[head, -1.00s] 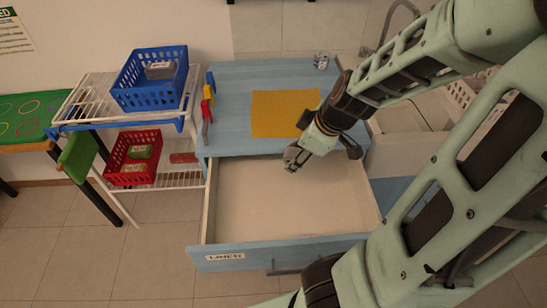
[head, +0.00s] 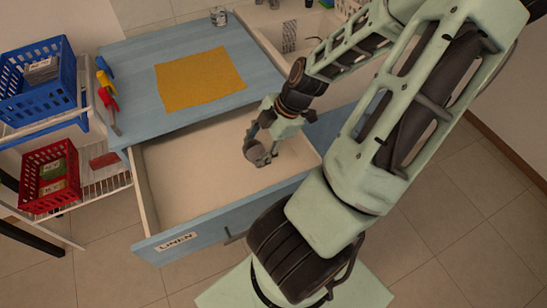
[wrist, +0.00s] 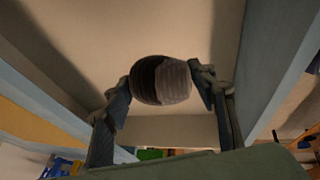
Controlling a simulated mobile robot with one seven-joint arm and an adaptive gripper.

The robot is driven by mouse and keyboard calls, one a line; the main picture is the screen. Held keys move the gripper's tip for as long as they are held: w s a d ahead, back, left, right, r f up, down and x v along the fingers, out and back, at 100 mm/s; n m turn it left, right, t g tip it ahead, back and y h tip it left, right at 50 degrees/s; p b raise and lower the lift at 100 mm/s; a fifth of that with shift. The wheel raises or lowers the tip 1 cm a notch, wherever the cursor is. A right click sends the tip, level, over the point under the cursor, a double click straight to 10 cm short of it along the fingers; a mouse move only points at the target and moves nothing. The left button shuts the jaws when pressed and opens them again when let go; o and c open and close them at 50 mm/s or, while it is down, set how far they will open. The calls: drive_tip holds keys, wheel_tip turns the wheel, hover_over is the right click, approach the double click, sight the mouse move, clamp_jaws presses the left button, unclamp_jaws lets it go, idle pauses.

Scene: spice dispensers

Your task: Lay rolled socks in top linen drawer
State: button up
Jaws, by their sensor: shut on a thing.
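The open top drawer (head: 165,245), labelled LINEN, is pulled out from the blue cabinet. Its pale floor (head: 190,180) looks empty. My gripper (head: 260,153) is over the right part of the drawer. In the wrist view, my gripper (wrist: 160,85) is shut on a round rolled pair of socks (wrist: 176,82), dark on one side and striped grey on the other. The drawer walls flank it there, with the pale floor beyond. I cannot tell whether the socks touch the floor. In the head view the socks are small and partly hidden by the fingers.
A yellow cloth (head: 200,77) lies on the cabinet top (head: 135,52), with a small can (head: 218,16) behind it. A blue basket (head: 38,85) and a red basket (head: 48,178) stand on a white rack at left. A sink area (head: 300,45) is behind at right.

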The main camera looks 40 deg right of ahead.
drive_tip(key=d+f, duration=0.3)
drive_tip(key=f, duration=0.1)
drive_tip(key=d+f+b, duration=0.1)
drive_tip(key=d+f, duration=0.1)
drive_tip(key=shift+s+d, duration=0.35)
drive_tip(key=shift+d+f+b, duration=0.15)
drive_tip(key=shift+d+f, duration=0.05)
drive_tip(key=shift+f, duration=0.7)
drive_tip(key=shift+d+f+b, duration=0.15)
drive_tip(key=shift+f, duration=0.75)
drive_tip(key=shift+f, duration=0.2)
drive_tip(key=o, duration=1.2)
drive_tip(key=shift+c, duration=0.2)
drive_tip(key=shift+r, duration=0.3)
drive_tip(key=p+v, duration=0.2)
drive_tip(key=v, duration=1)
